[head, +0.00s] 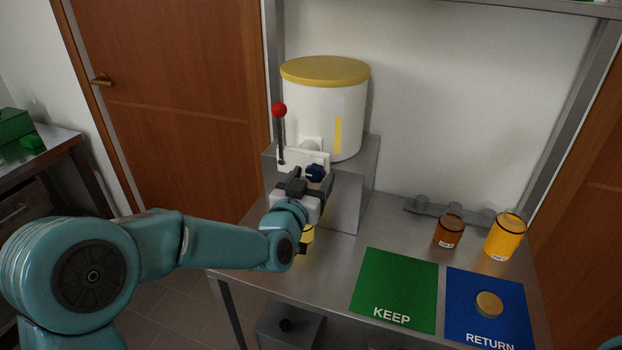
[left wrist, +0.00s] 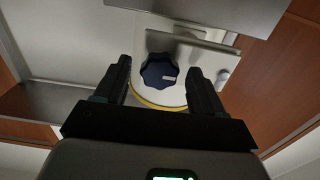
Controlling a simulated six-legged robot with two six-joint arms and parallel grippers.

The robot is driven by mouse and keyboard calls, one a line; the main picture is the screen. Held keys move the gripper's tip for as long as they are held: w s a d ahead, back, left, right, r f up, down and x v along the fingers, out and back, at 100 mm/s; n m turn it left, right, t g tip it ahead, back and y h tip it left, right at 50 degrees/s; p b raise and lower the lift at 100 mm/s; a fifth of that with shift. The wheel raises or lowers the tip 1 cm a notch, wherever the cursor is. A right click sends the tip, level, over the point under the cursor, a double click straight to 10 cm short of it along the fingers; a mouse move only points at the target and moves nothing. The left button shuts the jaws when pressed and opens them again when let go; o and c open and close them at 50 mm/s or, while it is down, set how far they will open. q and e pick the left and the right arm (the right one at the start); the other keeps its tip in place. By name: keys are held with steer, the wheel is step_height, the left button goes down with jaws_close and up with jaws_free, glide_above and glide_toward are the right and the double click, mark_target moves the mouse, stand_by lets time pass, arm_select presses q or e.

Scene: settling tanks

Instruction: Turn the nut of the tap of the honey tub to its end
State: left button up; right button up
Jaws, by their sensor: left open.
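The honey tub (head: 305,115) is white with a yellow lid and a yellow level strip, and stands on a grey metal stand on the bench. Its tap (head: 292,156) has a pale plate and an upright lever with a red ball (head: 279,110). The dark blue knobbed nut (head: 315,172) is at the tap's front; in the left wrist view the nut (left wrist: 159,71) shows between my fingers, beyond their tips. My left gripper (left wrist: 160,75) is open and empty in front of it. In the head view my left gripper (head: 308,186) partly hides the tap's lower part. My right gripper is out of view.
A green KEEP mat (head: 395,285) and a blue RETURN mat (head: 500,328) lie at the bench front, a round gold lid (head: 489,303) on the blue one. A brown jar (head: 449,231) and an amber jar (head: 505,236) stand behind them. A shelf frame surrounds the bench.

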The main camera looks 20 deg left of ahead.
arm_select(q)
steer(key=c, duration=1.1)
steer(key=shift+o, duration=0.2)
